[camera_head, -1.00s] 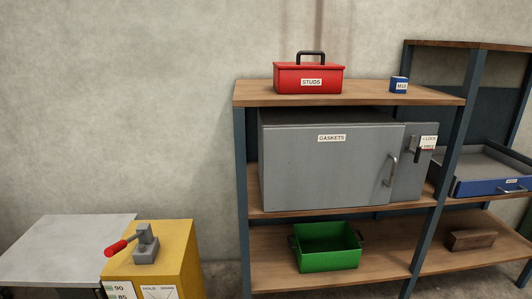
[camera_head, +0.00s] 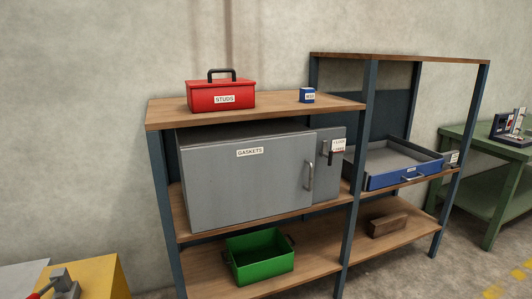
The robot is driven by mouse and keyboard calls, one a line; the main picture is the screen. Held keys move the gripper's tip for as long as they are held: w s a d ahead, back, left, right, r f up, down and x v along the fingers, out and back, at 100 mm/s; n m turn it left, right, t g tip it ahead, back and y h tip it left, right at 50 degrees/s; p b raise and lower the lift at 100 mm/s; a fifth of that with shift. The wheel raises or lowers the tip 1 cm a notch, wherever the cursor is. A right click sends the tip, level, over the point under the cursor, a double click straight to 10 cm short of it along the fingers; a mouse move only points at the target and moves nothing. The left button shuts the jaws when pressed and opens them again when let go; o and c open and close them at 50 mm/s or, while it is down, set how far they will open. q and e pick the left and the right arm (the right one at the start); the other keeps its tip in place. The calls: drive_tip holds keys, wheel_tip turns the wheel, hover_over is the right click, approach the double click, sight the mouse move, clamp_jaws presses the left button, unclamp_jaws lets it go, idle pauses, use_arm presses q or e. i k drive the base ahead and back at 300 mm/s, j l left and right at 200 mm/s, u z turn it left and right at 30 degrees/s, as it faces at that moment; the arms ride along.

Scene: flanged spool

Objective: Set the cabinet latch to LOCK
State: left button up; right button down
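The grey cabinet (camera_head: 240,185) labelled GASKETS sits on the middle shelf of the rack, its door closed, with a vertical bar handle (camera_head: 309,176) at the door's right side. The cabinet latch (camera_head: 329,153) is a small dark lever on the narrow panel to the right of the door. A small label (camera_head: 338,146) with two lines, one dark and one red, is beside it; its words are too small to read now. The lever looks roughly vertical; which line it points to I cannot tell. Neither of my grippers is in view.
A red STUDS toolbox (camera_head: 221,96) and a small blue box (camera_head: 307,95) stand on the top shelf. A green bin (camera_head: 260,262) is below. A blue drawer tray (camera_head: 400,175) and green table (camera_head: 500,170) are right. A yellow cabinet (camera_head: 95,275) stands lower left.

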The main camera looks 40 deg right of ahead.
sight(324, 152)
drive_tip(key=z, duration=1.65)
